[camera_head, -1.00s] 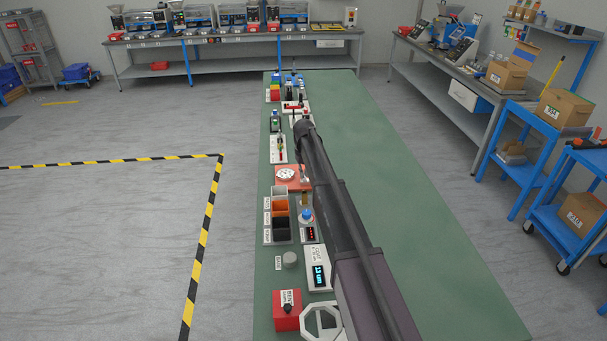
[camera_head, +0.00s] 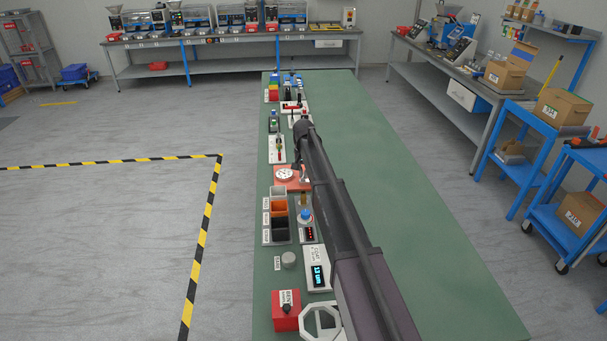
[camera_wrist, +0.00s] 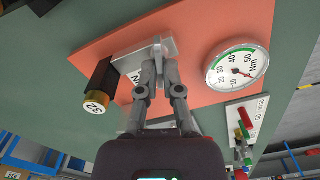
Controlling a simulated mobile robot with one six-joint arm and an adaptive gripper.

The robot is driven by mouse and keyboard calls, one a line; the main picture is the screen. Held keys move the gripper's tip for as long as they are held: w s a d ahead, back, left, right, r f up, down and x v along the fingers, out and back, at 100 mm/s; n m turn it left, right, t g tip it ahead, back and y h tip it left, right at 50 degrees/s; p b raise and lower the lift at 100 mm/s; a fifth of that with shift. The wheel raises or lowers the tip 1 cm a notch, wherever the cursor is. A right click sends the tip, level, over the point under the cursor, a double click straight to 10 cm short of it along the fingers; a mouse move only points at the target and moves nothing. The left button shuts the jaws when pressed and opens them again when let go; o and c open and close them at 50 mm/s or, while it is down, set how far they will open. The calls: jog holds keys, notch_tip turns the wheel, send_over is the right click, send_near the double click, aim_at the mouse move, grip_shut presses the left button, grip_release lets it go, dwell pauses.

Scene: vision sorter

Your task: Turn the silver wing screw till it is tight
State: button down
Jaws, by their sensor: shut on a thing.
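The silver wing screw (camera_wrist: 157,45) stands at a grey metal block (camera_wrist: 140,63) on an orange-red plate (camera_wrist: 190,38), seen in the wrist view. My gripper (camera_wrist: 158,70) is shut on the wing screw, with its two fingertips close together around it. The fingers hide part of the screw. A round white dial gauge (camera_wrist: 237,68) with a green arc sits to the right on the same plate. In the head view the plate (camera_head: 293,185) and gauge (camera_head: 284,174) show left of my arm, but the screw is too small to make out.
A dark cylinder with a yellow end marked 32 (camera_wrist: 97,102) lies left of the block. On the green bench (camera_head: 400,220), orange and black bins (camera_head: 279,226), a display box (camera_head: 317,270) and a red box (camera_head: 286,311) stand nearer. The bench right of my arm is clear.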

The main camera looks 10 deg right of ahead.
jog(key=shift+s, duration=0.1)
jog(key=c, duration=0.8)
grip_release()
jog(key=shift+n, duration=0.5)
